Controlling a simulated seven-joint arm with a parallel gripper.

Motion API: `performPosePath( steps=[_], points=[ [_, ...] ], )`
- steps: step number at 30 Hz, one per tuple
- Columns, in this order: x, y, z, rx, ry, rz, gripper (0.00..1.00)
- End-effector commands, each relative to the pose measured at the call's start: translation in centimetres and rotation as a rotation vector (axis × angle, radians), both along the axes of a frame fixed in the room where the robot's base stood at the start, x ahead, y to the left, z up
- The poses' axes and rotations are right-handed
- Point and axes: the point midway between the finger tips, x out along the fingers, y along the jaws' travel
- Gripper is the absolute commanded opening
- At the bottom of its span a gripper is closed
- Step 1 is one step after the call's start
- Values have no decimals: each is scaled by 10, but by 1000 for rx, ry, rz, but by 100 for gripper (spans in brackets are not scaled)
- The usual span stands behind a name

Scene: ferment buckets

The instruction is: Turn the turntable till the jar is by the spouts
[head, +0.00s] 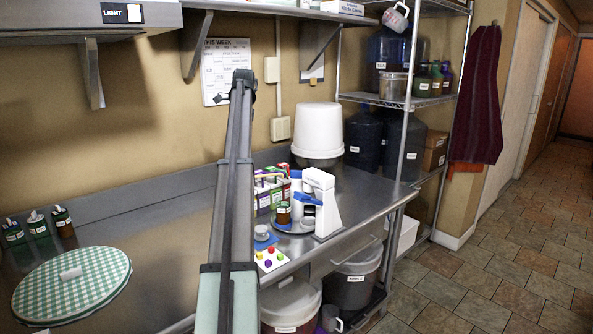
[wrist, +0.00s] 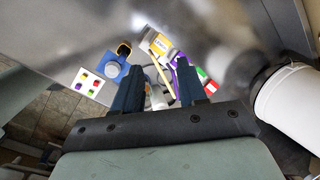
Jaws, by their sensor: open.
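In the head view a small amber jar (head: 284,212) with a pale label stands at the front left of a white stand with blue parts (head: 322,200), which may bear the spouts. A grey round plate, apparently the turntable (head: 290,226), shows partly at the foot of the stand; the stand and items hide much of it. In the wrist view my gripper (wrist: 159,66) is open and empty, its two dark blue fingers apart above the cluster of bottles and cartons.
Colourful cartons (head: 270,190) crowd behind the jar. A large white bucket (head: 318,130) stands behind the stand; it also shows in the wrist view (wrist: 290,105). A card with coloured dots (head: 271,259) and a blue pad (head: 265,242) lie near the counter's front edge.

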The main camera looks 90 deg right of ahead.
Motion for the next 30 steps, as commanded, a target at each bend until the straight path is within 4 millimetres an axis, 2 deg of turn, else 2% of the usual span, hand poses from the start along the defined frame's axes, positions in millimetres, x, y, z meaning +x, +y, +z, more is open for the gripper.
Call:
performPosePath(
  steps=[1,3,6,9,12,15,20,30],
  points=[
    [-36,-12,0,28,30,-22,42],
    [-78,-19,-1,71,70,-43,42],
    [-131,-25,-2,124,115,-69,42],
    [-170,-27,-3,168,144,-88,42],
    [-194,-27,-3,196,161,-100,42],
    [-205,-26,-5,210,170,-105,42],
    [-207,-25,-16,215,172,-106,42],
    [-207,-24,-72,214,171,-106,42]
  ],
)
